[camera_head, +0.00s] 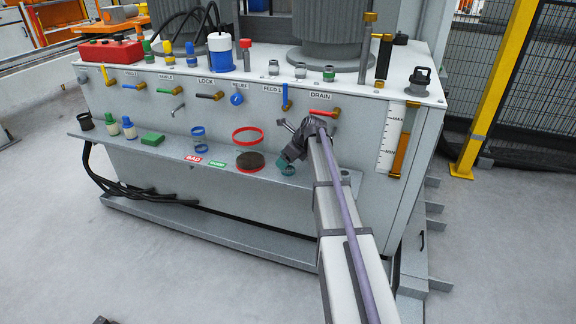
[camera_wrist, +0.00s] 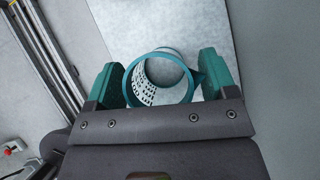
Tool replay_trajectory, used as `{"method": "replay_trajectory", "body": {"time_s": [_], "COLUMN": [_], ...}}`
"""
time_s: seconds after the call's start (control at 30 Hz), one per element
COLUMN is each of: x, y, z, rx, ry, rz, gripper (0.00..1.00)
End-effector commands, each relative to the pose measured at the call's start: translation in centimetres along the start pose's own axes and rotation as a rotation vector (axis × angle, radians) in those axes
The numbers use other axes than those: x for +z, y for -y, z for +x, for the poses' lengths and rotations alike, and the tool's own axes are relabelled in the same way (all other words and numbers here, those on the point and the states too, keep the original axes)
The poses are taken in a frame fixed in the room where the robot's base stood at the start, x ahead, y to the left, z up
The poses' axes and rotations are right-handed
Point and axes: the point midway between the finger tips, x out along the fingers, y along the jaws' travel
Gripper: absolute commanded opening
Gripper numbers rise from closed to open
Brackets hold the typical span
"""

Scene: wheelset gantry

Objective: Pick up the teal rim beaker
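The teal rim beaker (camera_wrist: 187,88) shows in the wrist view from above, clear-walled with white markings and a small spout on its right. It stands on the grey shelf; in the head view the beaker (camera_head: 288,172) is partly hidden behind my gripper (camera_head: 293,146). In the wrist view my gripper (camera_wrist: 163,80) is open, with one teal-padded finger on each side of the beaker. The left finger looks apart from the rim; the right finger is close to the spout, and I cannot tell if it touches.
The cabinet front (camera_head: 225,118) with valve handles rises behind. A red-handled drain valve (camera_head: 322,113) is close above my gripper.

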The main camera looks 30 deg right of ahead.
Motion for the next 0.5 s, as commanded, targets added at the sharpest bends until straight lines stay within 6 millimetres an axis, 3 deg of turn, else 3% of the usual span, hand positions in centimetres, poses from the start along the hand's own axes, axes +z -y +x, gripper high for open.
{"method": "replay_trajectory", "body": {"time_s": [0.5], "x": [-0.02], "y": [0.01], "z": [-0.02], "rx": [0.000], "ry": [0.000], "rz": [0.000], "gripper": [0.32]}}
